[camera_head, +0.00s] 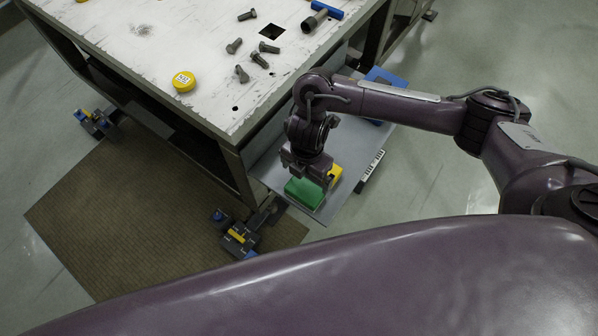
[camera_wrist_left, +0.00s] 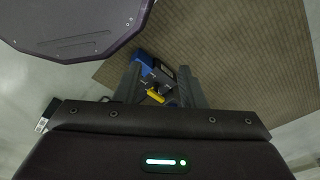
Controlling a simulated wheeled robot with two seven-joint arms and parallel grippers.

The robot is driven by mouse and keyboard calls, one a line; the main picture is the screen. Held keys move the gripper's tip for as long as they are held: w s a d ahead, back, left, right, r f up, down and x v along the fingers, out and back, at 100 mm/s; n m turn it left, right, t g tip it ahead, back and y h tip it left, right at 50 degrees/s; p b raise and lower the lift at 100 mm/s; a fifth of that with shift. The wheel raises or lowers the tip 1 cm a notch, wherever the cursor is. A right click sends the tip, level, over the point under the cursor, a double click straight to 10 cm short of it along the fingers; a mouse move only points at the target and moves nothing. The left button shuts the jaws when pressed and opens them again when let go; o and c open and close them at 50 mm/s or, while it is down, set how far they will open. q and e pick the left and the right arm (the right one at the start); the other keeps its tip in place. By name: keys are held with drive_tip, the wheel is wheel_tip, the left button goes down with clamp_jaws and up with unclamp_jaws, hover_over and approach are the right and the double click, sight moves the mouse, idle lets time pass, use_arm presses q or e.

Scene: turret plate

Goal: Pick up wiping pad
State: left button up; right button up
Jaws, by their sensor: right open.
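A green block, which looks like the wiping pad (camera_head: 304,193), lies on a grey shelf (camera_head: 272,166) at the side of the workbench in the head view. A yellow piece (camera_head: 335,174) shows right behind it; I cannot tell whether it is part of the pad. My right gripper (camera_head: 312,178) is open, pointing down directly over the green block, and hides part of it. I cannot tell whether its fingers touch the block. My left gripper (camera_wrist_left: 161,82) shows in the left wrist view, its two fingers apart with nothing held between them, above the floor.
The white workbench (camera_head: 150,50) carries several bolts (camera_head: 242,73), a yellow round tin (camera_head: 183,81) and a blue-handled tool (camera_head: 315,18). A blue object (camera_head: 385,78) lies on the shelf's far part.

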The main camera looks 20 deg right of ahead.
sight(305, 189)
drive_tip(key=f, duration=0.1)
drive_tip(key=s+f+b, duration=0.1)
drive_tip(key=shift+s+f, duration=0.25)
drive_tip(key=shift+f, duration=0.15)
drive_tip(key=f, duration=0.1)
drive_tip(key=f+b, duration=0.1)
drive_tip(key=shift+s+a+f+b, duration=0.1)
drive_tip(key=shift+a+f+b, duration=0.15)
drive_tip(key=shift+f+b, duration=0.05)
drive_tip(key=shift+w+f, duration=0.25)
drive_tip(key=shift+f, duration=0.65)
drive_tip(key=c, duration=0.7)
use_arm(q)
drive_tip(key=shift+g, duration=0.3)
drive_tip(key=s+f, duration=0.2)
drive_tip(key=s, duration=0.1)
drive_tip(key=s+f, duration=0.1)
drive_tip(key=shift+s+a, duration=0.1)
drive_tip(key=shift+s, duration=0.3)
use_arm(e)
drive_tip(key=shift+r, duration=0.15)
